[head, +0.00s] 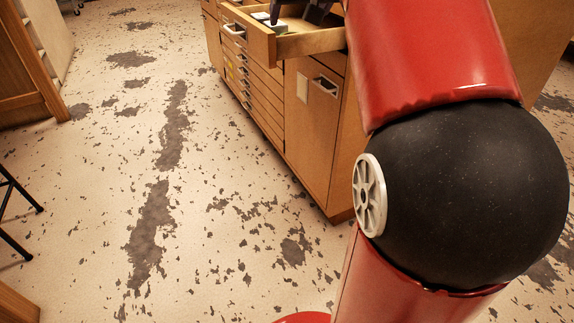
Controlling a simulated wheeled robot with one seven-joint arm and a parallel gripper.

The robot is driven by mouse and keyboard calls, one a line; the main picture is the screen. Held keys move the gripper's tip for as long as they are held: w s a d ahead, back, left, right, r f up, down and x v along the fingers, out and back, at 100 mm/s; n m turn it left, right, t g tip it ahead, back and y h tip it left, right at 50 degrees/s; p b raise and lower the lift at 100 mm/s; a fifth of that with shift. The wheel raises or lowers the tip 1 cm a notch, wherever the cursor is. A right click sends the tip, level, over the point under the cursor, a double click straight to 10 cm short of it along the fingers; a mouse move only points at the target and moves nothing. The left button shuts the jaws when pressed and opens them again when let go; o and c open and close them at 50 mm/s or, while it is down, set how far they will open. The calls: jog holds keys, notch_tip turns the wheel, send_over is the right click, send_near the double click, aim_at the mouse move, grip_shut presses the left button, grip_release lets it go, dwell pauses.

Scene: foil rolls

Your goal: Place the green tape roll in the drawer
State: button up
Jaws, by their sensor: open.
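An open wooden drawer (311,42) sticks out of the cabinet at the top of the head view. Inside it lies a small pale, partly greenish item (277,27); it is too small and cut off to tell whether it is the green tape roll. Two dark, purplish shapes reach down at the top edge over the drawer. They look like the fingers of my gripper (296,10), apart from each other, with the rest out of frame. Nothing is clearly held between them. The green tape roll cannot be made out for certain.
The wooden cabinet (314,140) has a stack of shut shallow drawers (252,82) and a door with a metal handle. My red and black arm covers the right side. Dark stool legs (18,210) show at the left edge.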

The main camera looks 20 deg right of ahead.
jog(key=s+a+f+g, duration=0.1)
jog(key=s+a+f, duration=0.3)
jog(key=s+f, duration=0.4)
jog(key=s+a+f+n+g+y, duration=0.1)
jog(key=s+a+f, duration=0.4)
jog(key=s+f, duration=0.2)
jog(key=s+a+f+n, duration=0.1)
jog(key=s+a+f, duration=0.3)
jog(key=s+f, duration=0.4)
notch_tip(320, 180, down, 3)
jog(key=shift+s+a+f+g+y, duration=0.1)
jog(key=shift+s+a+g+y, duration=0.2)
jog(key=shift+s+g, duration=0.1)
notch_tip(320, 180, up, 10)
jog(key=p, duration=0.9)
jog(key=shift+f, duration=0.25)
